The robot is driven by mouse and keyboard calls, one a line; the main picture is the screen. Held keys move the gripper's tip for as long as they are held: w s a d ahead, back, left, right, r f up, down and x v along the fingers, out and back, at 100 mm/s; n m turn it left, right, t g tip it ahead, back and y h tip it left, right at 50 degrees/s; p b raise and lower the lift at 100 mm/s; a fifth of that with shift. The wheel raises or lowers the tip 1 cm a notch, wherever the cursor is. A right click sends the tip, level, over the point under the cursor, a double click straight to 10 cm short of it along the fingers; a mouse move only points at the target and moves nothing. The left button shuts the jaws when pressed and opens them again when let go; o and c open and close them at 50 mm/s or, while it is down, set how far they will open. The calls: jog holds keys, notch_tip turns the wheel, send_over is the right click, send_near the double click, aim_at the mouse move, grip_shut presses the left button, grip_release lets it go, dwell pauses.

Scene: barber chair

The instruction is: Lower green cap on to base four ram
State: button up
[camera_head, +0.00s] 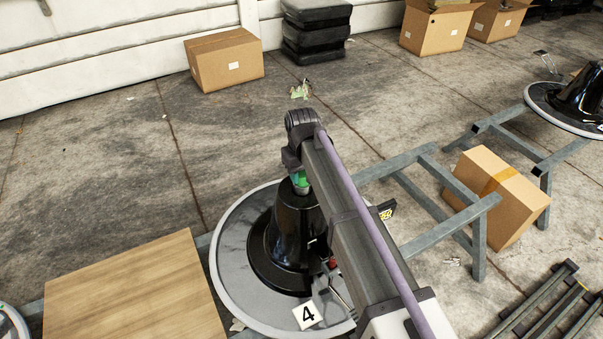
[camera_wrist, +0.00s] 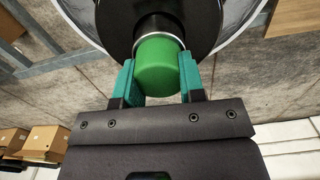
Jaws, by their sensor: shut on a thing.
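The base marked 4 (camera_head: 225,250) is a round grey disc with a pale rim and a black bell-shaped cover. Its ram (camera_wrist: 158,27) rises from the cover's top and shows as a dark post with a silvery ring in the wrist view. The green cap (camera_wrist: 158,65) is at the ram's end, in line with it; I cannot tell whether it is fully seated. My gripper (camera_wrist: 160,85) has teal fingers on either side of the cap and is shut on it. In the head view my arm partly covers the cap (camera_head: 300,180) and the base.
A wooden board (camera_head: 130,295) lies left of the base. A grey metal frame (camera_head: 440,230) and a cardboard box (camera_head: 500,200) stand to the right. Another black-covered base (camera_head: 580,95) is at far right. Open floor lies behind, before a cardboard box (camera_head: 225,60) by the wall.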

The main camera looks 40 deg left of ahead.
jog(key=shift+f, duration=0.2)
jog(key=o, duration=1)
jog(key=shift+c, duration=0.2)
jog(key=shift+r, duration=0.15)
notch_tip(320, 180, up, 9)
jog(key=p, duration=0.9)
